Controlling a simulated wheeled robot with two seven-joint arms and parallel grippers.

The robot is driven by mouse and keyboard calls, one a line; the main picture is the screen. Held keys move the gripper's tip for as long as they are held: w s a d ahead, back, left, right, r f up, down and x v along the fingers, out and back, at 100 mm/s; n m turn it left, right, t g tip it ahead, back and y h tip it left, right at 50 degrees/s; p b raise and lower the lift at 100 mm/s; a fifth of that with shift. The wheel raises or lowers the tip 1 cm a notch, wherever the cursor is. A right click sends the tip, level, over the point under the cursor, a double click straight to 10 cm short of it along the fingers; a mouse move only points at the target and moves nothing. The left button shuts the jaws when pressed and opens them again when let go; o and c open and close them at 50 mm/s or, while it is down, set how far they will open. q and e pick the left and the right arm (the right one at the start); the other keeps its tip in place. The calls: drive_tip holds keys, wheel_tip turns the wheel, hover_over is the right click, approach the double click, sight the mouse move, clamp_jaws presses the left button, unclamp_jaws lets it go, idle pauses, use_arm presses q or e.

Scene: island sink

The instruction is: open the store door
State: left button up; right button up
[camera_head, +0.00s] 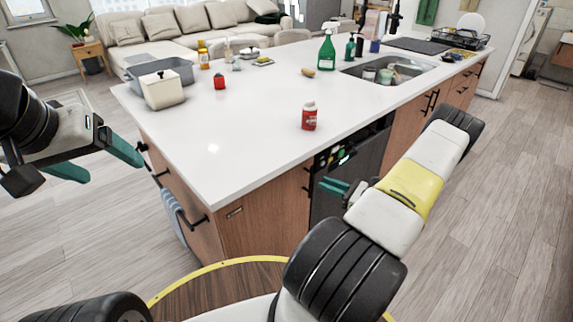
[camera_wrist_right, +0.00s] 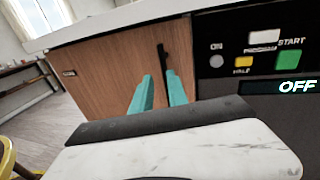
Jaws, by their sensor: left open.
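A wooden cabinet door (camera_head: 262,215) with an upright black handle is on the island's near side, left of a dark appliance (camera_head: 345,165) with a button panel. The door (camera_wrist_right: 110,75) and its handle (camera_wrist_right: 162,48) also show in the right wrist view. The door looks closed. Which front the task calls the store door is unclear. My right gripper (camera_head: 328,186) is in front of the island near the handle; its teal fingers (camera_wrist_right: 160,78) are slightly apart, with the handle's lower end seen between them. Contact cannot be told. My left gripper (camera_head: 112,168) is open and empty, left of the island.
The white countertop (camera_head: 235,120) carries a red bottle (camera_head: 309,117), a white container (camera_head: 162,90) and a grey bin (camera_head: 160,72). A blue towel (camera_head: 175,215) hangs on the island's left side. The appliance panel reads OFF and START. Floor left and right is clear.

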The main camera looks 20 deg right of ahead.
drive_tip(key=f, duration=0.1)
drive_tip(key=m, duration=0.1)
hover_over(310, 191)
drive_tip(key=shift+w+d+f+t+h, duration=0.1)
drive_tip(key=shift+w+f+t+h, duration=0.2)
drive_tip(key=shift+t+h, duration=0.1)
clamp_jaws()
drive_tip(key=shift+r, duration=0.1)
idle(1.2)
